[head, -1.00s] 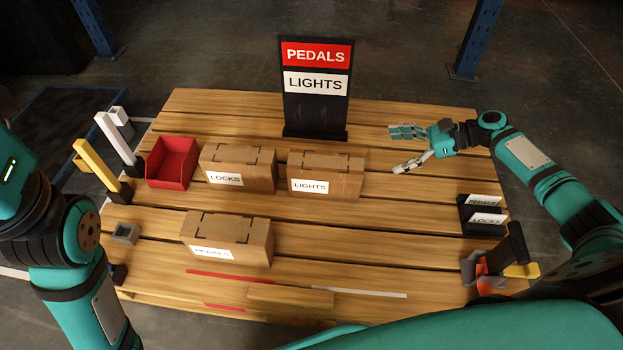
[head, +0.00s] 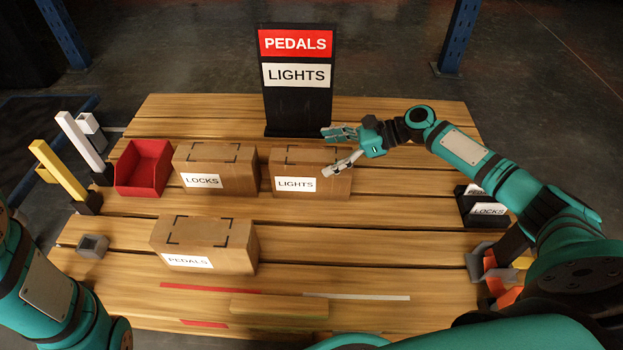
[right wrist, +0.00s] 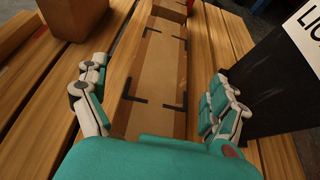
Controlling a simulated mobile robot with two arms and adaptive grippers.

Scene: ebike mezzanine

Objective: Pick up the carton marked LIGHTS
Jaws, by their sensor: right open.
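The carton marked LIGHTS (head: 309,180) is a brown box with a white label, at the back middle of the wooden table in the head view. My right gripper (head: 338,151) is open at the carton's right end, its fingers reaching over it from the right. In the right wrist view, the carton's top with black corner marks (right wrist: 158,68) lies between the spread fingers of the right gripper (right wrist: 160,105). I cannot tell whether the fingers touch it. My left gripper is out of view; only part of my left arm shows.
The LOCKS carton (head: 215,170) stands left of the LIGHTS carton, with a red bin (head: 144,168) beyond it. The PEDALS carton (head: 203,245) stands nearer the front. A black sign stand (head: 297,108) reading PEDALS and LIGHTS rises just behind.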

